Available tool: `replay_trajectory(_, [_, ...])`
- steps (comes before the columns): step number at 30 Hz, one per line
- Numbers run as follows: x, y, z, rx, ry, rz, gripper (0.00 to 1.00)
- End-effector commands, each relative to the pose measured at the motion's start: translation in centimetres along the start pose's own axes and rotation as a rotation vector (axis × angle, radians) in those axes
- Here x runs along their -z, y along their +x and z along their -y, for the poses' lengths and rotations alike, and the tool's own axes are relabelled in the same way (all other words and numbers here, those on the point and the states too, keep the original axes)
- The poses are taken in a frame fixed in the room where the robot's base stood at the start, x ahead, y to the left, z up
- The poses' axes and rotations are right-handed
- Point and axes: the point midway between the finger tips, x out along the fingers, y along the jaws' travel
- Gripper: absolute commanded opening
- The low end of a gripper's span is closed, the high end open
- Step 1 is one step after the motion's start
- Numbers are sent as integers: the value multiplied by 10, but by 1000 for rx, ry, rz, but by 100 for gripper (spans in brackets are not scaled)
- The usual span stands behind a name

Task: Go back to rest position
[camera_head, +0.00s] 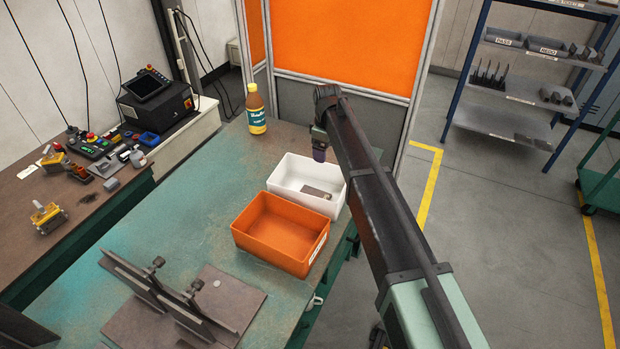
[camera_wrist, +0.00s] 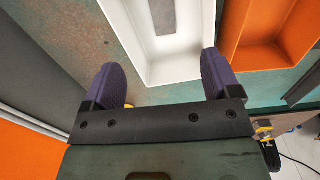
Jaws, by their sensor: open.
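My gripper (camera_wrist: 164,85) is open in the wrist view, with two purple fingertips apart and nothing between them but a view of the table and the white bin. In the head view my gripper (camera_head: 319,152) hangs above the far right side of the white bin (camera_head: 283,175). A flat grey-brown metal piece (camera_head: 312,191) lies in the white bin, and it also shows in the wrist view (camera_wrist: 163,15). The orange bin (camera_head: 265,246) stands empty in front of the white bin, and part of it shows in the wrist view (camera_wrist: 262,55).
A metal fixture (camera_head: 165,300) with upright plates sits at the front. The green table (camera_head: 190,205) is clear left of the bins. A side bench (camera_head: 85,195) holds control gear.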

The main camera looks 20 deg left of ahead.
Motion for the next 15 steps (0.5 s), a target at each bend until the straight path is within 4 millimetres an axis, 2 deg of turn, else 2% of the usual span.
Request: replay_trajectory(15, [0,0,0,0,0,0,83])
